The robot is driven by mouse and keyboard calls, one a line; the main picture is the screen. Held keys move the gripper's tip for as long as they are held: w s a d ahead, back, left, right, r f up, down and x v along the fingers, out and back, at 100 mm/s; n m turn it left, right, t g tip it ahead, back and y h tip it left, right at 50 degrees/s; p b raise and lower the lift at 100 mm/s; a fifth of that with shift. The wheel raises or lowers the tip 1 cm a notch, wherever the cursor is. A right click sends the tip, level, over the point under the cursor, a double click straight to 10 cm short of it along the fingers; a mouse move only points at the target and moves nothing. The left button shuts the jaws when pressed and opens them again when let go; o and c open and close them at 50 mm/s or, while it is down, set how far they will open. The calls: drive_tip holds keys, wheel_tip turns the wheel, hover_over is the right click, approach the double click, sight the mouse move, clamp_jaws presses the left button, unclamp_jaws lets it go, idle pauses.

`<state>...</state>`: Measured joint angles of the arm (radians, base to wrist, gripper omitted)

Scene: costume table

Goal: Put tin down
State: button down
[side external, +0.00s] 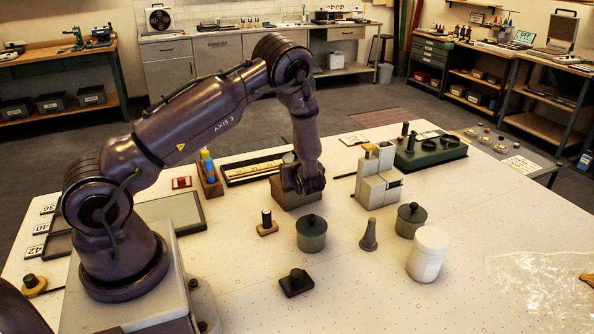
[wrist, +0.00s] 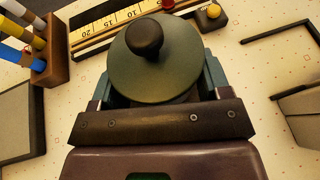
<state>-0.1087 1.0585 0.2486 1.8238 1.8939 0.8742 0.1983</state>
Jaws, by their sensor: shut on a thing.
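In the wrist view a round tin (wrist: 165,82) with a grey-green lid and a black knob sits between the teal fingers of my gripper (wrist: 158,86). The fingers are closed against its two sides, and the lid faces the camera. In the side view my gripper (side external: 298,186) is low over the back middle of the table, and the arm mostly hides the held tin. I cannot tell whether the tin's base touches the table. Two similar lidded tins stand nearer the front, a left one (side external: 311,234) and a right one (side external: 410,221).
A ruler tray (side external: 254,170) lies beyond my gripper, and a wooden holder with coloured pegs (side external: 208,179) is to its left. A grey block (side external: 378,183) stands to the right. A white jar (side external: 428,254), grey cone (side external: 369,236) and black block (side external: 296,282) are in front. The front left table is fairly clear.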

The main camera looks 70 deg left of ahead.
idle(0.3)
drive_tip(key=shift+c, duration=0.4)
unclamp_jaws()
drive_tip(key=shift+f, duration=0.2)
drive_tip(key=shift+r, duration=0.15)
drive_tip(key=shift+d+r, duration=0.15)
drive_tip(key=shift+d, duration=0.15)
drive_tip(key=v, duration=1.1)
drive_tip(key=s+d+r+n+t+h, duration=0.1)
drive_tip(key=s+d+r+n+h, duration=0.5)
drive_tip(key=s+d+r+n, duration=0.2)
drive_tip(key=s+d+r+n+t+h, duration=0.1)
drive_tip(key=s+d+r+n+h, duration=0.6)
drive_tip(key=r+n, duration=0.5)
wheel_tip(320, 180, up, 3)
drive_tip(key=s+d, duration=0.2)
drive_tip(key=s, duration=0.1)
drive_tip(key=shift+n+t, duration=0.3)
